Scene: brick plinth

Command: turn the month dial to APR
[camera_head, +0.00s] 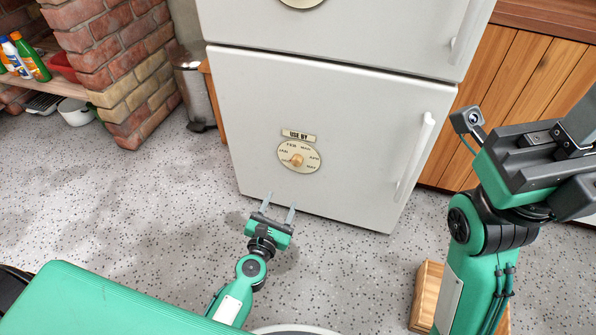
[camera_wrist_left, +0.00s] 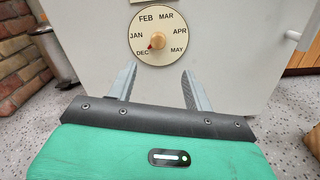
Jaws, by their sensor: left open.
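The month dial (camera_head: 286,151) is a round cream plate on the white fridge's lower door, under a "USE BY" label (camera_head: 298,136). In the left wrist view the dial (camera_wrist_left: 165,28) reads DEC, JAN, FEB, MAR, APR, MAY clockwise. Its small wooden knob (camera_wrist_left: 157,40) has a red tip pointing lower left, toward DEC; the knob also shows in the head view (camera_head: 297,160). My left gripper (camera_head: 280,201) is open and empty, below the dial and apart from it. Its fingers (camera_wrist_left: 158,72) point toward the door. My right gripper (camera_head: 540,160) is at the right; its fingertips are not clear.
The white fridge (camera_head: 300,85) has a lower door handle (camera_head: 415,155) right of the dial. A brick plinth (camera_head: 110,70), a bin (camera_head: 195,90) and a shelf with bottles (camera_head: 30,58) are at left. A wooden block (camera_head: 427,290) is at lower right. Speckled floor around my left gripper is clear.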

